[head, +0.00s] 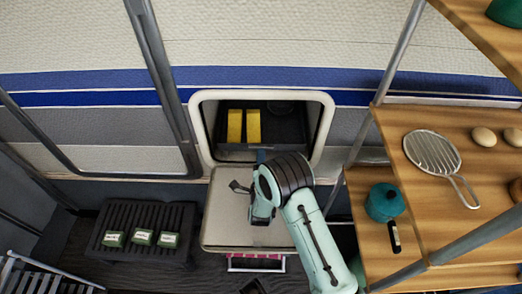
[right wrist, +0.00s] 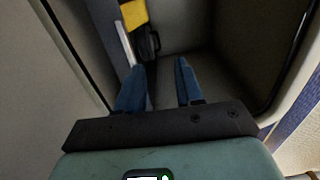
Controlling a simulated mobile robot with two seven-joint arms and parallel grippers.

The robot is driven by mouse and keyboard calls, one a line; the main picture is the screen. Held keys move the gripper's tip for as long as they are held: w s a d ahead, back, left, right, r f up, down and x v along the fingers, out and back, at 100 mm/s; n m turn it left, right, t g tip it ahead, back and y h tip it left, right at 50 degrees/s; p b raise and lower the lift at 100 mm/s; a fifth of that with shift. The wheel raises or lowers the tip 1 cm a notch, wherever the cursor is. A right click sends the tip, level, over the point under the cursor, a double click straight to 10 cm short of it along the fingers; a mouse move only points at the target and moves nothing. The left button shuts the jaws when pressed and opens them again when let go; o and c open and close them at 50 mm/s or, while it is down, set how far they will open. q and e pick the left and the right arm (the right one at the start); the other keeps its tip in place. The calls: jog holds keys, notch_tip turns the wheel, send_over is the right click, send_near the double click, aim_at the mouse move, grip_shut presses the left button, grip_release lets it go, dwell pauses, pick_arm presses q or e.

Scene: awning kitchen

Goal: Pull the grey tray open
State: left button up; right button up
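The dark grey tray (head: 275,130) sits inside the square hatch opening in the wall. Two yellow blocks (head: 244,126) lie in it. My right gripper (head: 262,157) reaches in from below, over the lowered hatch door, with its blue fingertips at the opening's lower edge, in front of the tray. In the right wrist view the two blue fingers (right wrist: 158,85) are apart with nothing between them. A yellow block (right wrist: 133,12) and a black handle-like part (right wrist: 149,42) show beyond them. Whether the fingers touch the tray cannot be told. My left gripper is not in view.
The cream hatch door (head: 225,205) hangs open below the opening. A slatted dark bench (head: 150,225) with several green boxes stands at left. Wooden shelves (head: 390,150) at right hold a strainer (head: 432,151) and a teal pot (head: 384,202), close to my right arm.

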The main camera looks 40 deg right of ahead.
notch_tip(320, 180, down, 3)
jog(key=shift+r, duration=0.1)
jog(key=f, duration=0.1)
jog(key=f+b, duration=0.1)
jog(key=f, duration=0.1)
jog(key=shift+w+d, duration=0.25)
jog(key=shift+w, duration=0.05)
jog(key=x, duration=0.2)
jog(key=b+x, duration=0.1)
jog(key=x, duration=0.3)
jog(key=shift+w+d+r+b, duration=0.25)
jog(key=shift+w+r+b, duration=0.05)
jog(key=shift+b, duration=0.1)
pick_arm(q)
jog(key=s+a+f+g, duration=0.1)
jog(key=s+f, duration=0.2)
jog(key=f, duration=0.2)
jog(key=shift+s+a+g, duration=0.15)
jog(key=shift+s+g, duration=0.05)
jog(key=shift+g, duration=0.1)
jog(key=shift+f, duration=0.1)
pick_arm(e)
grip_shut()
